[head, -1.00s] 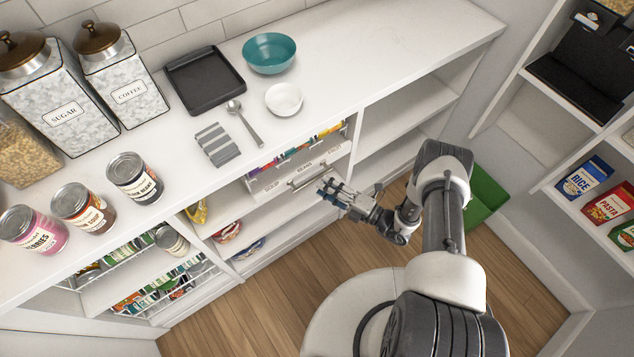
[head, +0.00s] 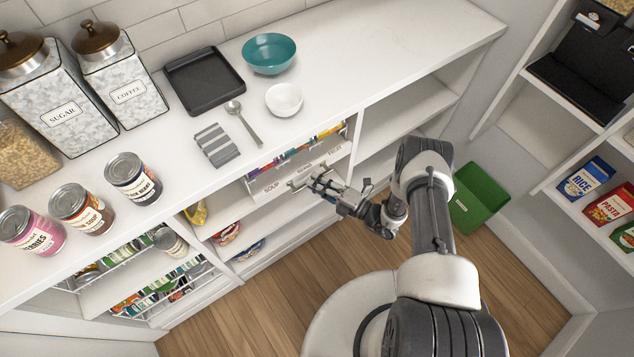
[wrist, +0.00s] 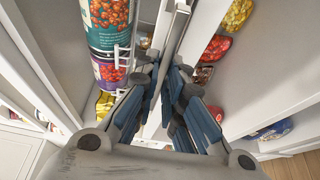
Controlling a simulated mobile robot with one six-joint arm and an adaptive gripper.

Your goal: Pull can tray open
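The can tray (head: 268,188) is a white pull-out with a label strip on its front, in the shelf bay under the counter. Colourful cans (head: 285,154) show behind its front. Its bar handle (head: 299,184) is partly hidden by my gripper (head: 318,184). In the wrist view, my gripper (wrist: 166,78) has its blue-padded fingers apart, one on each side of the pale handle bar (wrist: 181,20). I cannot tell whether the pads touch it. Large cans (wrist: 108,28) stand left of the bar in that view.
The counter above holds cans (head: 133,178), canisters (head: 122,80), a black tray (head: 205,82), bowls (head: 270,53), a spoon (head: 243,122) and a striped cloth (head: 217,144). A green bin (head: 480,197) stands on the floor at right.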

